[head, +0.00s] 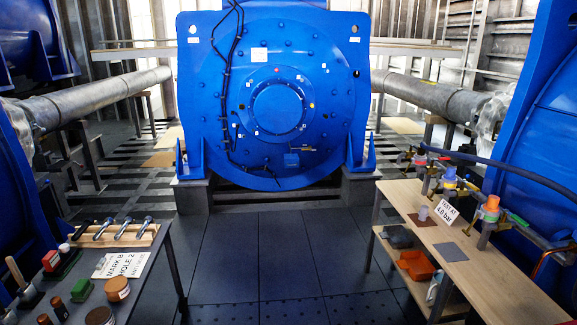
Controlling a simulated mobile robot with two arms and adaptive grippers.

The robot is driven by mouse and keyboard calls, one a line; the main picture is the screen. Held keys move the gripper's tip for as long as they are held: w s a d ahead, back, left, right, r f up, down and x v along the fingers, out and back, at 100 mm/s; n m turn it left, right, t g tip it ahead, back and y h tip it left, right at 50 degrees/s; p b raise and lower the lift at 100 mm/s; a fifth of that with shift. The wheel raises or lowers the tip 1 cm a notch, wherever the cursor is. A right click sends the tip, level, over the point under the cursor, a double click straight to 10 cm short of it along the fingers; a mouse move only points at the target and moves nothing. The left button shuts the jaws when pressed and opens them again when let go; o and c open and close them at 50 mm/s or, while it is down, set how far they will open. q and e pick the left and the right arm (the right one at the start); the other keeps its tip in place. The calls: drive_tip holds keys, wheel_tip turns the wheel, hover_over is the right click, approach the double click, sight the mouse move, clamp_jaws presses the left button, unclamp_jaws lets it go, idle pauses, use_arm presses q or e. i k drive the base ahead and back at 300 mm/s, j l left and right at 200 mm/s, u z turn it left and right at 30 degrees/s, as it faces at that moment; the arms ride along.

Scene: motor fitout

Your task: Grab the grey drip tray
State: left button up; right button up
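A dark grey, shallow object (398,237) sits on the lower shelf of the right bench, behind an orange tray (416,265). It may be the grey drip tray, but it is small and partly shaded by the bench top. A flat grey square (450,252) also lies on the bench top; I cannot tell whether it has a rim. Neither of my grippers is in the head view.
The right bench (500,285) carries a row of valves with a blue hose, a small cup (423,212), a brown square (422,220) and a "TEST AT 4.0 bar" card (446,211). The left bench (150,262) holds tools and tins. Dark floor (285,255) between them is clear.

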sight(398, 236)
drive_tip(key=i+z, duration=0.1)
drive_tip(key=i, duration=0.4)
drive_tip(key=i+j+z, duration=0.1)
drive_tip(key=i, duration=0.4)
drive_tip(key=i+j+z, duration=0.15)
drive_tip(key=i, duration=0.35)
drive_tip(key=i+j+z, duration=0.1)
drive_tip(key=i+j, duration=0.15)
drive_tip(key=i, duration=0.25)
